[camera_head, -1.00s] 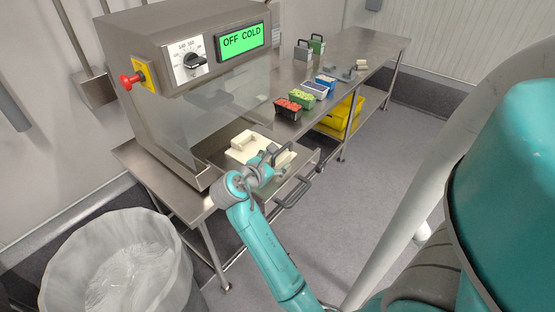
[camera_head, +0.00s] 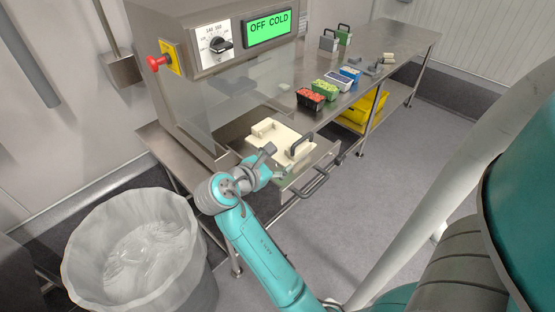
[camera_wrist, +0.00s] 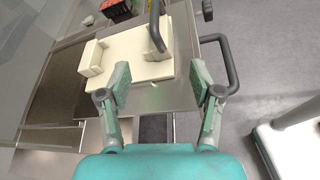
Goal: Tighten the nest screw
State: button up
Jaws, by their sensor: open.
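The cream nest block (camera_head: 277,137) sits on the pulled-out metal drawer at the front of the machine, and it also shows in the wrist view (camera_wrist: 132,70). It has a raised block on one side and a dark handle (camera_wrist: 156,28) standing on the other. A small pale knob, perhaps the screw (camera_wrist: 154,85), shows at its near edge; I cannot tell for sure. My gripper (camera_head: 272,158) is at the near edge of the nest. In the wrist view its fingers (camera_wrist: 162,88) are spread apart with nothing between them.
A grey drawer handle (camera_wrist: 229,62) sticks out just right of my gripper. The machine (camera_head: 205,85) with a red button and an "OFF COLD" display stands behind. Filled trays (camera_head: 311,98) line the bench to the right. A lined bin (camera_head: 135,250) stands at the left front.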

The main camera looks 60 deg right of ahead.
aim_at(339, 158)
jog(key=j+z, duration=0.2)
jog(key=z, duration=0.4)
jog(key=l+z, duration=0.15)
jog(key=z, duration=0.7)
jog(key=i, duration=0.05)
